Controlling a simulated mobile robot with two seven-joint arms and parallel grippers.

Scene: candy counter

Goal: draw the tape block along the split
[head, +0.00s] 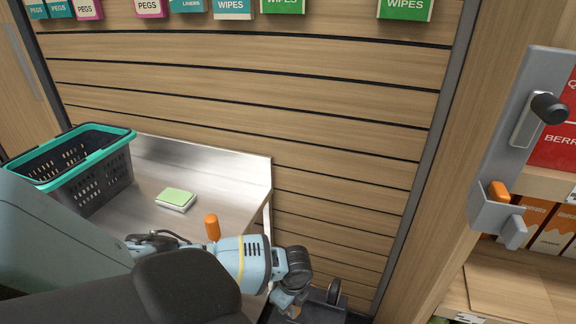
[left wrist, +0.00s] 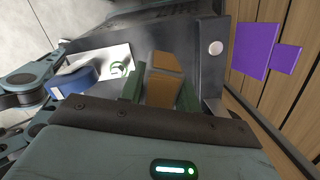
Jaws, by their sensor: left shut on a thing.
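My left gripper (head: 288,306) is low beyond the right end of the metal counter in the head view. In the left wrist view its dark green fingers (left wrist: 160,92) are shut on an orange-brown block (left wrist: 164,64), one finger on each side. I take this for the tape block; a small orange bit of it shows in the head view (head: 296,312). A blue rounded thing (left wrist: 75,79) and a white piece with a green ring (left wrist: 118,66) lie left of the fingers. I cannot make out the split. My right gripper is not in view.
A dark basket with a teal rim (head: 100,150) and a green-and-white block (head: 176,198) stand on the metal counter (head: 235,170). An orange cylinder (head: 212,227) shows beside my arm. A grey bracket (head: 530,110) is at right. Purple panels (left wrist: 258,50) show right in the wrist view.

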